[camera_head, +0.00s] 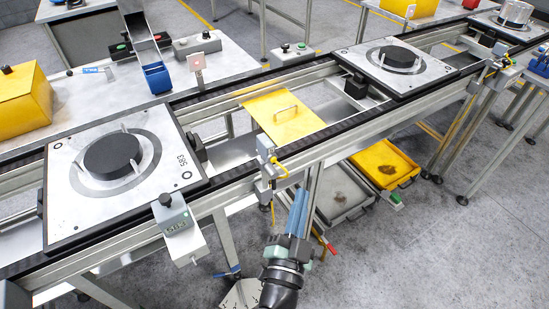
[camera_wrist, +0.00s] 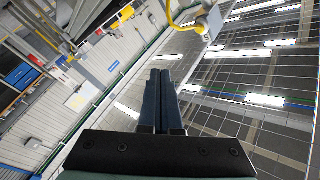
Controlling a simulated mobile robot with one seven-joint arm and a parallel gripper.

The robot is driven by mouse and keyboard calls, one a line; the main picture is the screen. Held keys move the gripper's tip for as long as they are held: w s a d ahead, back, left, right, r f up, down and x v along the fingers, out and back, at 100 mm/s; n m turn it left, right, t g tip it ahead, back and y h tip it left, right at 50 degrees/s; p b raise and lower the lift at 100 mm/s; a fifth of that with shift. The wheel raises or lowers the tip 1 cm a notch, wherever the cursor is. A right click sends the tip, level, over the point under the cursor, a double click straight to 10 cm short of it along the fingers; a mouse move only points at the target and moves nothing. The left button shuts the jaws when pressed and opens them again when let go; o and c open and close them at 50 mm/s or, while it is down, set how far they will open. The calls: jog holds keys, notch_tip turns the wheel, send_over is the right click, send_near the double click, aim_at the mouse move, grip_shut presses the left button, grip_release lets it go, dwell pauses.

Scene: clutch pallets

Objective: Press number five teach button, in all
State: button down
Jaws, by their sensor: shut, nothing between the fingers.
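My gripper (camera_head: 297,212) is shut and empty, its blue fingers pointing up beside the front rail of the conveyor. In the wrist view its two dark fingers (camera_wrist: 161,88) lie together. A grey box with a black knob (camera_head: 175,215) is mounted on the front rail at the left; its small label is too blurred to read surely. A small grey sensor unit (camera_head: 265,147) with a yellow cable is on the rail just above and left of my gripper. A grey unit with a yellow cable (camera_wrist: 208,22) shows in the wrist view. I cannot tell which one is the number five teach button.
Pallets with black discs sit on the conveyor at left (camera_head: 60,205) and upper right (camera_head: 360,62). A yellow tray (camera_head: 385,160) and grey tray (camera_head: 340,208) are below. The floor at lower right is clear.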

jog(key=w+a, duration=0.4)
jog(key=w, duration=0.2)
jog(key=shift+a+p, duration=0.25)
jog(key=shift+p, duration=0.15)
jog(key=shift+w, duration=0.1)
dwell(1.6)
jog(key=shift+w+a, duration=0.2)
jog(key=shift+w, duration=0.05)
jog(key=shift+w+a, duration=0.35)
jog(key=shift+w, duration=0.05)
dwell(1.1)
jog(key=shift+s+d, duration=0.1)
jog(key=shift+s+d+p, duration=0.4)
jog(key=shift+s+d, duration=0.05)
jog(key=shift+s, duration=0.2)
jog(key=s+d, duration=0.1)
jog(key=s, duration=0.1)
jog(key=s+d, duration=0.2)
dwell(0.4)
